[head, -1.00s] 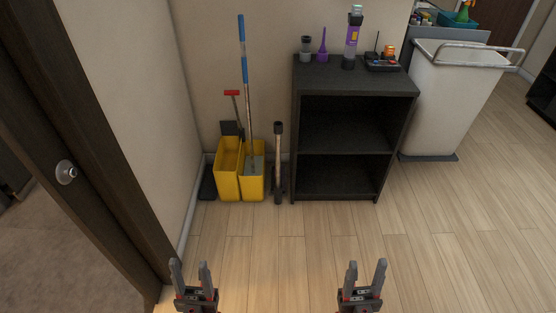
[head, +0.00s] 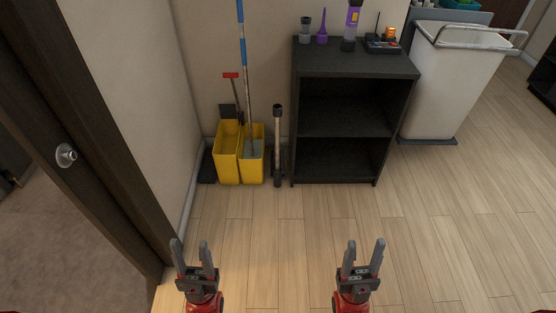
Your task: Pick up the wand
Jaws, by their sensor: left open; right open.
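No object is clearly identifiable as the wand. A slim upright tool (head: 278,145) with a black top and a pale shaft stands on the floor just left of the black shelf unit. On the shelf top stand a purple and grey cylinder (head: 352,22), cut off by the top edge of the head view, and a small purple pointed item (head: 322,30). My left gripper (head: 190,248) and my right gripper (head: 363,248) are open and empty, low in the head view. Both are apart from all these objects.
The black shelf unit (head: 356,86) has empty compartments. A grey cylinder (head: 305,30) and a dark device (head: 383,43) are on its top. A yellow bucket (head: 228,160) with a mop stands at left, a white cart (head: 450,80) at right. A door frame is far left. Open floor lies ahead.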

